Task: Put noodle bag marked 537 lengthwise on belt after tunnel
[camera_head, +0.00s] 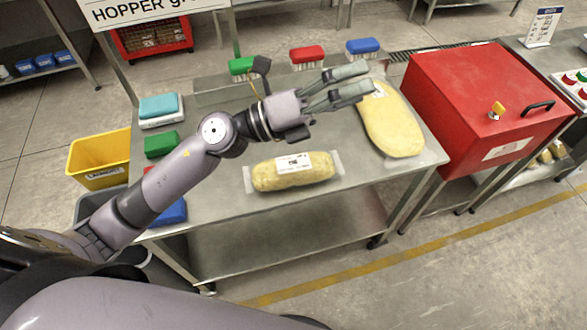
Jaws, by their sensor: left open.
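Two noodle bags lie on the steel table (225,200). One bag (275,178) lies crosswise near the front edge, with a white label whose number I cannot read surely. The larger-looking bag (393,125) lies at the table's right end, pointing away from me. Its label is partly behind my left gripper (370,77), so its number is hidden. My left gripper is open and empty, with its fingers over the far end of that bag. I cannot tell whether they touch it. A red housing (465,85) stands to the right; no belt shows clearly. My right gripper is not in view.
Green (242,65), red (307,54) and blue (363,46) brushes stand along the table's back. A teal-topped item (158,106) and a green block (161,144) are at its left. A yellow bin (98,160) stands left of the table. A sign (543,27) stands far right.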

